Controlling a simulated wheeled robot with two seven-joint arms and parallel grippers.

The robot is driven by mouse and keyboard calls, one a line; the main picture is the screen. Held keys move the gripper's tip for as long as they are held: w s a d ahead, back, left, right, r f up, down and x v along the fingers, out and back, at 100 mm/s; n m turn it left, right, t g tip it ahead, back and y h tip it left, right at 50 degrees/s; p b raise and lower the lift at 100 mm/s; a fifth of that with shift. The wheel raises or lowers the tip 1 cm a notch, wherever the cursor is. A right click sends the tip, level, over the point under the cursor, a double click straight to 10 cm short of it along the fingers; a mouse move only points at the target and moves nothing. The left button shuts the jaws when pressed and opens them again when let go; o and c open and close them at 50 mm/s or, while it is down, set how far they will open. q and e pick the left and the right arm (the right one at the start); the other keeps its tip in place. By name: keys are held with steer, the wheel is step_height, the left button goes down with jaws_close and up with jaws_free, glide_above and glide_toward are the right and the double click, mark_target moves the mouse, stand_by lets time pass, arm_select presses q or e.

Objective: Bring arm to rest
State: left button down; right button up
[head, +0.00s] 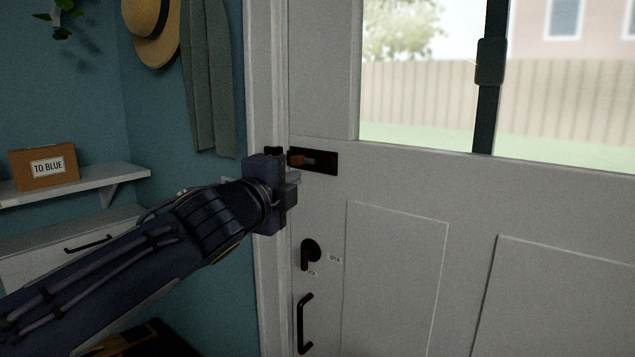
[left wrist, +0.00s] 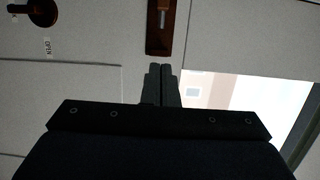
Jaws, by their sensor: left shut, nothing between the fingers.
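My left arm reaches in from the left in the head view, and its gripper (head: 291,178) is at the door's left edge, just below and left of the slide bolt. In the left wrist view the two fingers (left wrist: 162,72) are together with nothing between them. The slide bolt (head: 322,161) is a dark plate with a brown knob on the white door (head: 395,180). In the left wrist view the bolt plate (left wrist: 153,40) is just beyond the fingertips; I cannot tell whether they touch. My right gripper is in neither view.
Below the bolt are a dark turn latch (head: 310,250) and a door handle (head: 304,322). A straw hat (head: 155,35) and a grey cloth (head: 208,80) hang by the door frame (head: 268,300).

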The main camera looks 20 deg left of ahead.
arm_select(q)
steer(key=shift+f, duration=0.1)
steer(key=s+a+f+n+g+y, duration=0.1)
steer(key=s+a+f+n+g, duration=0.1)
steer(key=s+f+n, duration=0.35)
steer(key=s+a+f+n+g, duration=0.2)
steer(key=f, duration=0.6)
steer(key=s+a+f+n+g+y, duration=0.1)
steer(key=s+a+f+n+g, duration=0.2)
steer(key=f, duration=0.4)
steer(key=s+d+f+n+g+h, duration=0.2)
steer(key=s+d+f+n, duration=0.2)
steer(key=s+f, duration=0.3)
steer(key=s+d+f+n+g+h, duration=0.2)
steer(key=s+d+f+n+g, duration=0.1)
steer(key=s+f+n, duration=0.3)
step_height(320, 180, down, 2)
steer(key=s+d, duration=0.1)
steer(key=s, duration=0.1)
steer(key=shift+s, duration=0.3)
steer(key=shift+n, duration=0.25)
